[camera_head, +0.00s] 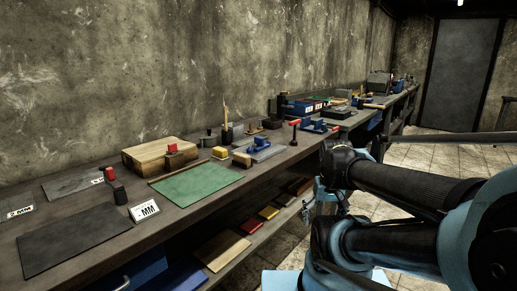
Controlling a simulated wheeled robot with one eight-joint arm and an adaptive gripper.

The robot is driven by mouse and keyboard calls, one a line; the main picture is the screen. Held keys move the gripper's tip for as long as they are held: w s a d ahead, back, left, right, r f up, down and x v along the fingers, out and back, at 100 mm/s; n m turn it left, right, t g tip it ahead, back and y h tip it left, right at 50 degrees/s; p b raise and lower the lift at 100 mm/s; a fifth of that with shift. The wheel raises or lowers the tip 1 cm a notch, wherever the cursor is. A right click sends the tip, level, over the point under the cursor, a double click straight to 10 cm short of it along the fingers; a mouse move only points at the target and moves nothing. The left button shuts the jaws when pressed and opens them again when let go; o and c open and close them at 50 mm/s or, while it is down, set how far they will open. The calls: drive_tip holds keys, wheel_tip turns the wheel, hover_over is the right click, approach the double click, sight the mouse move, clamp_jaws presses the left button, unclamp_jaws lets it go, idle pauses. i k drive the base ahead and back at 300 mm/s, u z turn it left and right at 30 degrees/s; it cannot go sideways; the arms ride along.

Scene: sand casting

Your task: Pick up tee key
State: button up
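A small upright tool with a red crossbar and a dark stem (294,131) stands near the front edge of the long workbench (215,204); it looks like the tee key, but it is too small to be sure. My black and light-blue arm comes in from the right. Its end, with my gripper (338,204), seems to be beside the bench's front edge, right of and lower than the red-topped tool and apart from it. The fingers are small and partly hidden by my arm, so I cannot tell whether they are open or shut.
The bench runs along the wall with a green mat (197,186), a dark plate (72,240), a wooden block (160,153), a white "MM" sign (144,211) and a blue tool (259,143). A lower shelf holds colored blocks (251,226). Tiled floor lies right of the bench.

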sight(293, 143)
drive_tip(key=k, duration=1.3)
drive_tip(key=z, duration=0.6)
drive_tip(key=i, duration=1.7)
drive_tip(key=u, duration=0.6)
